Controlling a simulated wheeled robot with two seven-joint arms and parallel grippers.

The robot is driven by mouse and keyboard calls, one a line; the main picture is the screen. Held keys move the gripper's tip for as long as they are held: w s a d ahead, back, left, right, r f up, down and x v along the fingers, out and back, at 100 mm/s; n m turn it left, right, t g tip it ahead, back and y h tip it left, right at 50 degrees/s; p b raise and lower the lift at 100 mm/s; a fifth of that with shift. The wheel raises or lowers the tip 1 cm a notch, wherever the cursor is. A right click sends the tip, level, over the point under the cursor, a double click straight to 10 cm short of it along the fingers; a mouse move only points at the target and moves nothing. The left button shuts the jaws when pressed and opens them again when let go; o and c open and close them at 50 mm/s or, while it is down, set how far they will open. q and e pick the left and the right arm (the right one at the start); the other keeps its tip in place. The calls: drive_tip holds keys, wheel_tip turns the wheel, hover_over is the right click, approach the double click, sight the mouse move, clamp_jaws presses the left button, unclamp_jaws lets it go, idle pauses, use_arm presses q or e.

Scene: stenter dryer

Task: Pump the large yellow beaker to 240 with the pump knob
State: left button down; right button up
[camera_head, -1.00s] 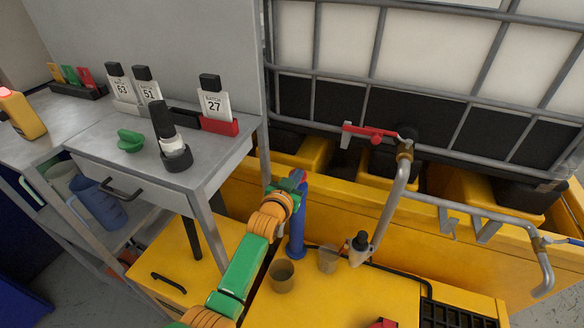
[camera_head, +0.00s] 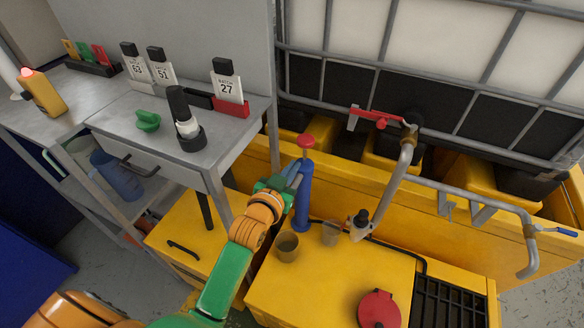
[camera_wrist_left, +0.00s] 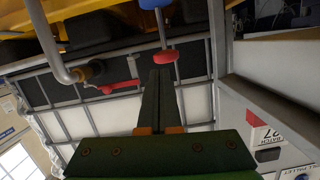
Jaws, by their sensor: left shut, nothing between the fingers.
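The pump is a blue upright column (camera_head: 303,205) on the yellow deck, with a red knob (camera_head: 306,141) standing above its top. The knob also shows in the left wrist view (camera_wrist_left: 164,57), just beyond the fingertips. My left gripper (camera_head: 292,180) is shut and empty, close beside the upper column and below the knob; I cannot tell if it touches. Its closed fingers show in the left wrist view (camera_wrist_left: 160,82). A larger brownish beaker (camera_head: 287,247) and a smaller paler beaker (camera_head: 330,234) stand at the column's foot. Their levels are unreadable. My right gripper is out of view.
A bent grey pipe (camera_head: 392,185) with a red valve handle (camera_head: 381,124) stands right of the pump, before a caged white tank (camera_head: 450,40). A grey bench (camera_head: 110,118) with batch bottles stands left. A red round lid (camera_head: 379,309) lies on the deck.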

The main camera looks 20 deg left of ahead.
use_arm(q)
wheel_tip(320, 180, up, 9)
drive_tip(key=w+g+p, duration=0.1)
drive_tip(key=p, duration=0.2)
drive_tip(key=shift+w+a+n, duration=0.2)
drive_tip(key=shift+a+n, duration=0.1)
drive_tip(key=shift+a, duration=0.1)
hover_over(303, 144)
wheel_tip(303, 144, down, 3)
drive_tip(key=shift+s+d+f+b, duration=0.1)
drive_tip(key=shift+f+b, duration=0.05)
drive_tip(key=shift+b, duration=0.15)
drive_tip(key=f, duration=0.3)
drive_tip(key=shift+w+f, duration=0.15)
drive_tip(key=shift+w, duration=0.1)
drive_tip(key=shift+s+f, duration=0.1)
drive_tip(key=shift+f, duration=0.3)
